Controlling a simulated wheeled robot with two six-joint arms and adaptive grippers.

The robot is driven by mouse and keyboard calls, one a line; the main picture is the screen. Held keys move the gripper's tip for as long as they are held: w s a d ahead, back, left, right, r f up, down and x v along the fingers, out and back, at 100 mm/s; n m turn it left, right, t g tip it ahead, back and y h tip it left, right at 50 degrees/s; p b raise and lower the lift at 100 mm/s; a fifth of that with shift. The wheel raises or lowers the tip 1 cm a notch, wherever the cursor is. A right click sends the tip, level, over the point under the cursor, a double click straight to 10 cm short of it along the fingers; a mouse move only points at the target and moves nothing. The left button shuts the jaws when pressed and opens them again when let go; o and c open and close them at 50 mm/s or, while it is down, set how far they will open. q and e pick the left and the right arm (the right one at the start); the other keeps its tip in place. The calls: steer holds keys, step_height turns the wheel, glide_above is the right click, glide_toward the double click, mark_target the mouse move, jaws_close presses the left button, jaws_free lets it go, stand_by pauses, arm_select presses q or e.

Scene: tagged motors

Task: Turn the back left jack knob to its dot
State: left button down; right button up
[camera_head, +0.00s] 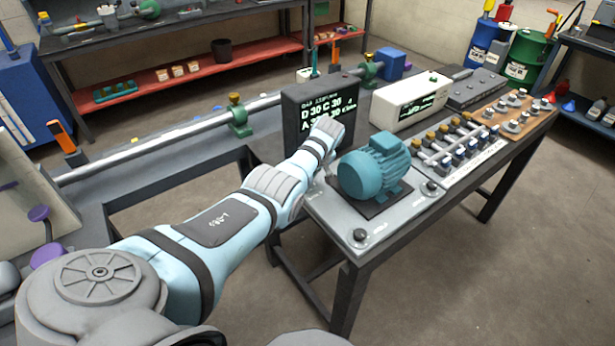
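A teal motor (368,172) sits on a dark pad on a grey base plate (400,205) at the near end of the bench. Black jack knobs show at the plate's corners: one at the near left corner (360,235) and one at the near right corner (430,187). The back left jack knob is hidden behind my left arm and the motor. My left arm reaches from the lower left to the motor's back left side. My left gripper (328,168) is mostly hidden there, and I cannot see its fingers clearly or whether it touches the knob. My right gripper is out of view.
A dark readout box (300,112) stands just behind the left wrist. A white meter (408,103) is behind the motor. A rack of small fittings (455,145) and a wooden board (515,113) lie to the right. A long shaft (150,147) lies on the left bench.

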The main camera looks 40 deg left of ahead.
arm_select(q)
steer(key=c, duration=1.3)
jaws_free()
steer(key=v, duration=1.2)
steer(key=shift+d, duration=0.1)
